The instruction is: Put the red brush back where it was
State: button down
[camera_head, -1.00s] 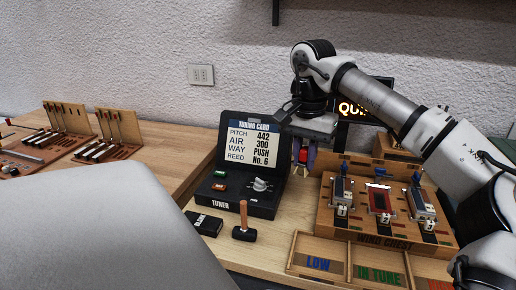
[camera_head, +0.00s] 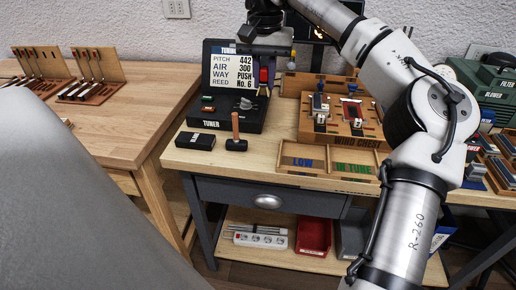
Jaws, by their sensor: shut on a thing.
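My gripper (camera_head: 264,84) hangs fingers down at the back of the workbench. In the picture it stands just right of the tuning card on the tuner (camera_head: 240,118). It is shut on a small red thing (camera_head: 264,75), which I take to be the red brush. Only a red patch shows between the fingers, so its bristles and tilt cannot be made out. It appears to be above the bench, clear of the wind chest (camera_head: 311,137).
Labelled trays (camera_head: 329,172) front the wind chest. A lower shelf holds a red bin (camera_head: 313,237) and a power strip (camera_head: 260,240). Another table (camera_head: 125,125) is at left.

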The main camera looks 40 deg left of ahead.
aim_at(263, 155)
notch_tip(263, 155, down, 19)
jog(key=shift+f+p, duration=0.2)
jog(key=shift+p, duration=0.25)
jog(key=shift+f, duration=0.15)
jog(key=c, duration=1.3)
grip_release()
jog(key=shift+c, duration=0.2)
